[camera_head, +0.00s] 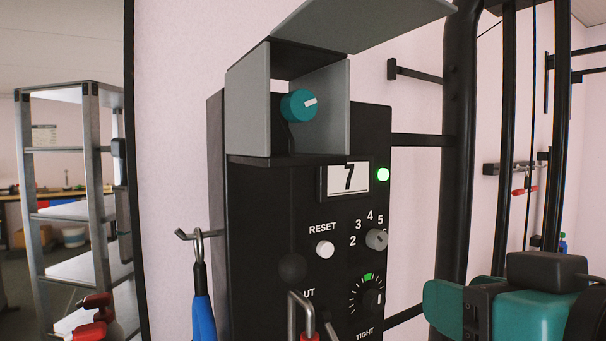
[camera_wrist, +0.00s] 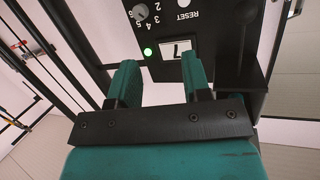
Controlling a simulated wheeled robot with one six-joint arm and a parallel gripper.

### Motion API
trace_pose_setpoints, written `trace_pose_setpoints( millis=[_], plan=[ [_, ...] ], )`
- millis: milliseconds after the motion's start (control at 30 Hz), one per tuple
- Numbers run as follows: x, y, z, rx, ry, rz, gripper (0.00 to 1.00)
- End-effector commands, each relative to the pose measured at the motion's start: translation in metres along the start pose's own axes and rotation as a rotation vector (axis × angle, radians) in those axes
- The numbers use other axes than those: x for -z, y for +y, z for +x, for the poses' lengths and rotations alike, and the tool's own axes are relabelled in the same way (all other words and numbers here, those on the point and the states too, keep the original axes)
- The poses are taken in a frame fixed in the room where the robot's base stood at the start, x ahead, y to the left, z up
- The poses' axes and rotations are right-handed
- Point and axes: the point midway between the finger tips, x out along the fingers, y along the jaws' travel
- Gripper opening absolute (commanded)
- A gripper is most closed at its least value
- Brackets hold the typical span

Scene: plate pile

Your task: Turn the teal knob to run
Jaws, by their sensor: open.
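The teal knob (camera_head: 299,105) sits inside an open-fronted grey guard box (camera_head: 248,112) at the top of the black control panel (camera_head: 257,225). A grey lid (camera_head: 365,22) stands raised above the box. No run label is readable around the knob. My gripper (camera_wrist: 162,80) is open and empty, with its two teal fingers apart in front of the panel. In the head view my gripper is at lower right, below and right of the knob and clear of it. The knob is not visible in the wrist view.
The panel also carries a 7 display (camera_head: 348,180), a lit green lamp (camera_head: 383,174), a white RESET button (camera_head: 325,250), a grey numbered selector (camera_head: 376,239) and a black dial (camera_head: 367,297). Black frame posts (camera_head: 461,130) stand right. A blue-handled tool (camera_head: 203,305) hangs left.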

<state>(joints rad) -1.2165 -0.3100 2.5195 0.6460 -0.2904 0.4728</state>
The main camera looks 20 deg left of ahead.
Motion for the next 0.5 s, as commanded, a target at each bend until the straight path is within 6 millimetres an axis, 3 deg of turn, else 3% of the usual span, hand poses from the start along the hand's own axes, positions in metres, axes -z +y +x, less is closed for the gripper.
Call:
trace_pose_setpoints(
  millis=[33, 200, 333, 500],
  plan=[
    [0.01, -0.021, -0.007, 0.062, 0.119, -0.007, 0.44],
    [0.057, -0.066, -0.044, 0.217, 0.437, -0.004, 0.44],
    [0.075, -0.082, -0.066, 0.288, 0.558, -0.001, 0.44],
    [0.083, -0.088, -0.068, 0.305, 0.595, 0.002, 0.44]
  ],
)
